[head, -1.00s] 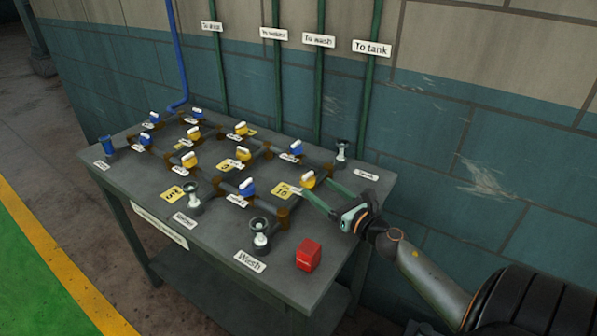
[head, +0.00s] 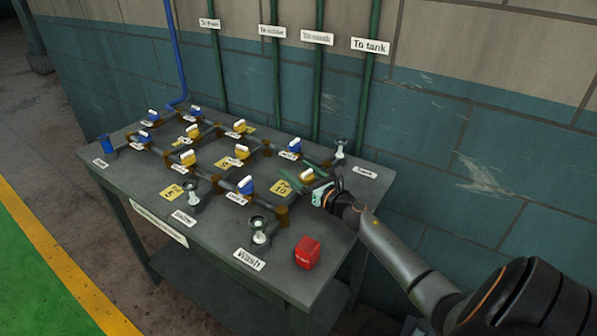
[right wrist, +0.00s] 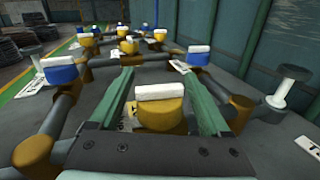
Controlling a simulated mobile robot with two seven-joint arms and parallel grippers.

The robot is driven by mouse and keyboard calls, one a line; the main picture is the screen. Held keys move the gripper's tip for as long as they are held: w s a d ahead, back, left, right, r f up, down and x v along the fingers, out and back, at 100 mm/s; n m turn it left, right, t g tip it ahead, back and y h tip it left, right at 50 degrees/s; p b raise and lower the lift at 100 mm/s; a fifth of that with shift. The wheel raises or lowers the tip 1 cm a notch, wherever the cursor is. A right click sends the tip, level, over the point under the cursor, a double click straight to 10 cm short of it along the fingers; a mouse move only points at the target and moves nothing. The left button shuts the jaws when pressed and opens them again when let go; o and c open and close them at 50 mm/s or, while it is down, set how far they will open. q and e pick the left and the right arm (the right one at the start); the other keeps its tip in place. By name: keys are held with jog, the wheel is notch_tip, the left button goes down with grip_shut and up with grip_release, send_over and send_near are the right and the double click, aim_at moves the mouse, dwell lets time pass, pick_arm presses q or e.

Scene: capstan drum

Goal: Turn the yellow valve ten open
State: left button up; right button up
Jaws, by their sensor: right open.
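The yellow valve (head: 307,176) with a white bar handle stands on the brown pipework at the table's right side, beside the yellow "10" plate (head: 281,188). In the right wrist view the yellow valve (right wrist: 160,107) sits between the two green fingers. My right gripper (head: 304,178) is open, with one finger on each side of the valve; I cannot tell whether either finger touches it. The gripper also shows large in the right wrist view (right wrist: 160,100). My left gripper is not in view.
Other yellow and blue valves, such as a blue one (head: 246,185), stand close by on the pipes. A red box (head: 307,252) and a funnel-like fitting (head: 260,231) are near the front edge. Another fitting (head: 340,148) stands behind. The wall (head: 440,150) is close behind the table.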

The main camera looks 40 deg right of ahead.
jog(key=shift+c, duration=0.4)
jog(key=c, duration=1.2)
jog(key=shift+f+n+y+b, duration=0.25)
jog(key=shift+y+b, duration=0.25)
jog(key=shift+b, duration=0.3)
grip_shut()
jog(key=shift+r+n+y+b, duration=0.1)
jog(key=shift+n+y+b, duration=0.15)
jog(key=shift+y+b, duration=0.05)
jog(key=shift+a+y, duration=0.1)
jog(key=shift+y, duration=0.2)
jog(key=shift+a+r, duration=0.1)
jog(key=o, duration=1.3)
grip_release()
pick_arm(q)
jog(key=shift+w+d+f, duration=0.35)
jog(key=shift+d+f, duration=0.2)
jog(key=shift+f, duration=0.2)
